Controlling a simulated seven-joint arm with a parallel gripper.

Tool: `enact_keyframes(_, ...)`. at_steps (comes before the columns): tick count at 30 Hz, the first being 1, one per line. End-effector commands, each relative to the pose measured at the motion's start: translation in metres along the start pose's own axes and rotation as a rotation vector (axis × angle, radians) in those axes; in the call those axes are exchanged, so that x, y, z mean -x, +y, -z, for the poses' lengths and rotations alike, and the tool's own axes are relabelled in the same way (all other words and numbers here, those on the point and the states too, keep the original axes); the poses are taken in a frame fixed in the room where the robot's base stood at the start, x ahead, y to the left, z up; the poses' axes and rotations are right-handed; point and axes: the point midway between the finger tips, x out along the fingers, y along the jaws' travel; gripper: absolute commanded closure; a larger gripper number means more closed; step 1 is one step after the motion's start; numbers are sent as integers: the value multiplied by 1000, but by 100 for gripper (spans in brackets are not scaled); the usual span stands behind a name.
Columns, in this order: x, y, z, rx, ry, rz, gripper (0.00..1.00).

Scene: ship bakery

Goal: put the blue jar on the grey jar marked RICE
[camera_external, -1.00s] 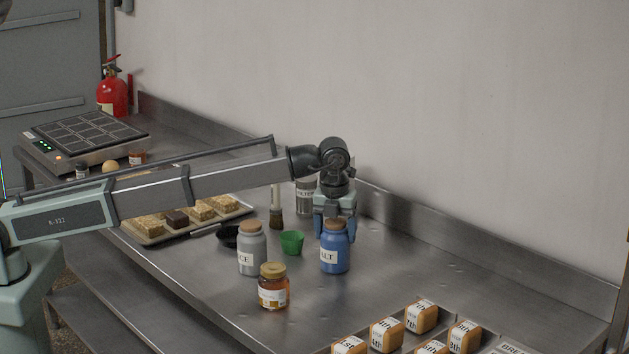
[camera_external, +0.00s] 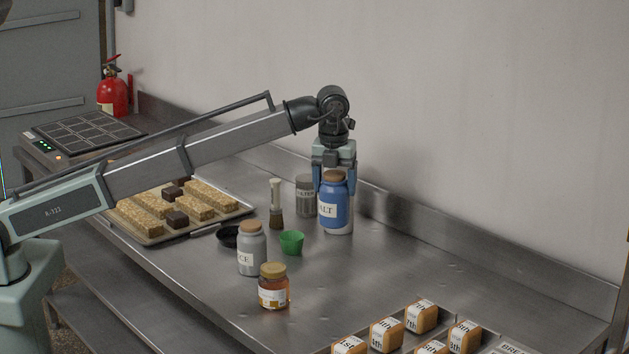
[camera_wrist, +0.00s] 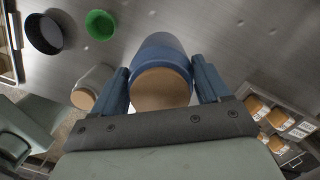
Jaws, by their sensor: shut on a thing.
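The blue jar (camera_external: 334,207) has a cork lid and a label reading "ALT". My gripper (camera_external: 333,187) is shut around its upper part and holds it upright, above the table. In the wrist view the blue jar (camera_wrist: 160,45) sits between both fingers, its cork lid towards the camera. The grey jar (camera_external: 252,250), also cork-lidded, stands upright to the left and nearer the front. Its label shows only "CE". Its lid is bare. It also shows in the wrist view (camera_wrist: 92,85), left of my gripper, partly hidden.
A green cup (camera_external: 291,242) stands between the two jars, and a honey jar (camera_external: 273,287) stands close in front of the grey jar. A grey-lidded jar (camera_external: 306,196), a brush (camera_external: 276,205) and a black bowl (camera_external: 228,236) are behind. The table's right middle is clear.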

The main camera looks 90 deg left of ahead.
Motion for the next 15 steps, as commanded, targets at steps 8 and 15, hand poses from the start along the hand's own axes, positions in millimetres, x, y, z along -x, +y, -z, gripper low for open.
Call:
enact_keyframes(8,72,52,6,7,-2,3,83)
enact_keyframes(15,106,137,34,-59,-1,10,83)
